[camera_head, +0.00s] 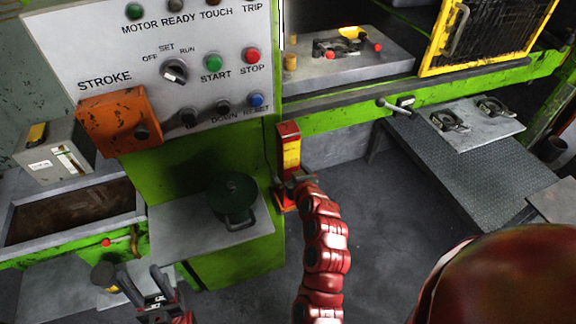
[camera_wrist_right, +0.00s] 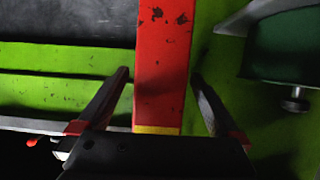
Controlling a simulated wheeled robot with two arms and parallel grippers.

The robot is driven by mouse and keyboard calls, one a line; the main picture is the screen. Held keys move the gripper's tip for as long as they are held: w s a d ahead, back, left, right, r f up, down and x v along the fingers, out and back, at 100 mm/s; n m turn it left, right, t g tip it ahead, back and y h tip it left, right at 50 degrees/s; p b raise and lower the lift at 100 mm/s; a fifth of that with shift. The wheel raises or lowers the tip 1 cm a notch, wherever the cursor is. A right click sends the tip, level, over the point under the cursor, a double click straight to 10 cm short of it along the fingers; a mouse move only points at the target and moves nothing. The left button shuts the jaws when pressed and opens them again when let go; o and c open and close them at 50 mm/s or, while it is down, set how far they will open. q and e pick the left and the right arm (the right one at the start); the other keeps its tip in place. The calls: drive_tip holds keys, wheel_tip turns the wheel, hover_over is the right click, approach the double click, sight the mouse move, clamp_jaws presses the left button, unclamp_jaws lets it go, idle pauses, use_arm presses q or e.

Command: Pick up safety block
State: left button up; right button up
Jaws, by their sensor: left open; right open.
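The safety block (camera_head: 290,153) is an upright post with red ends and a yellow middle, standing against the green press frame. My right gripper (camera_head: 297,178) is at its lower part, where the arm partly hides it. In the right wrist view the worn red face of the block (camera_wrist_right: 162,65) rises between the two fingers of my right gripper (camera_wrist_right: 160,76). The fingers are open, with a gap showing on each side of the block. My left gripper (camera_head: 139,272) is open and empty at the lower left, below the grey shelf.
A control panel (camera_head: 150,60) with an orange box (camera_head: 115,122) is above left. A dark green pot (camera_head: 233,195) stands on a grey shelf (camera_head: 180,235) left of the block. Hand tools lie on a grey plate (camera_head: 470,138) at right. The floor (camera_head: 385,220) right of my right arm is clear.

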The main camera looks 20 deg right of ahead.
drive_tip(key=shift+w+f, duration=0.15)
drive_tip(key=shift+w, duration=0.15)
clamp_jaws()
idle(0.3)
